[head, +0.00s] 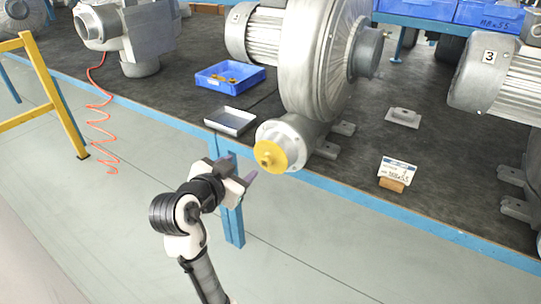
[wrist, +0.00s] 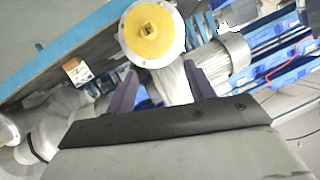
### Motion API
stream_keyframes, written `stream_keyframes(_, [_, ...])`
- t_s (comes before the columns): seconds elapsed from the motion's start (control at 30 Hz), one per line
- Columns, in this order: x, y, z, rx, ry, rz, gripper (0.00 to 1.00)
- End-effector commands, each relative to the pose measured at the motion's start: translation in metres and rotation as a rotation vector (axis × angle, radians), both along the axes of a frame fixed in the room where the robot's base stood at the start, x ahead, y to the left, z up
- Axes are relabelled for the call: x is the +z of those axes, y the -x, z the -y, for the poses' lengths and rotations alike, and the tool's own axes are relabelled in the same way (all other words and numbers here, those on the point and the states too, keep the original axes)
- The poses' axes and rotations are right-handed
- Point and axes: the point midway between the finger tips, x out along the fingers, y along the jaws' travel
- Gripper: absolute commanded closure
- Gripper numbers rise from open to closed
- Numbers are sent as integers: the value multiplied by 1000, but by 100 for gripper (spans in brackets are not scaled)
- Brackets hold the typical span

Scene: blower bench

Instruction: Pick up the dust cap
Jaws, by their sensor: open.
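The dust cap is a yellow disc (head: 282,149) with a small raised knob at its centre. It sits on the round outlet flange of the large grey blower (head: 318,62), at the bench's front edge. In the wrist view the cap (wrist: 150,36) faces me at top centre, beyond the fingertips. My gripper (head: 238,169) is open and empty, just left of and a little below the cap in the head view. Its two purple fingers (wrist: 162,74) show apart in the wrist view, and neither appears to touch the cap.
A grey metal tray (head: 231,121) and a blue bin (head: 230,76) with brass-coloured parts stand left of the blower. A label on a wooden block (head: 392,184) stands to the right. The bench's blue edge (head: 420,229) runs below. Open floor lies in front.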

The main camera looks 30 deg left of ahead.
Motion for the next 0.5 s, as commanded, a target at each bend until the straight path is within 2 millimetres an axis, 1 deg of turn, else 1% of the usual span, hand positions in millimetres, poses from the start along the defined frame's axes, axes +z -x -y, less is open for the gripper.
stream_keyframes(0.07, [-9, 2, 5, -37, 5, -40, 46])
stream_keyframes(0.17, [-16, -4, 8, -59, 9, -60, 46])
stream_keyframes(0.27, [-22, -20, 7, -60, 11, -60, 46])
stream_keyframes(0.4, [-32, -46, 3, -58, 10, -60, 46])
stream_keyframes(0.5, [-39, -62, 1, -58, 10, -59, 46])
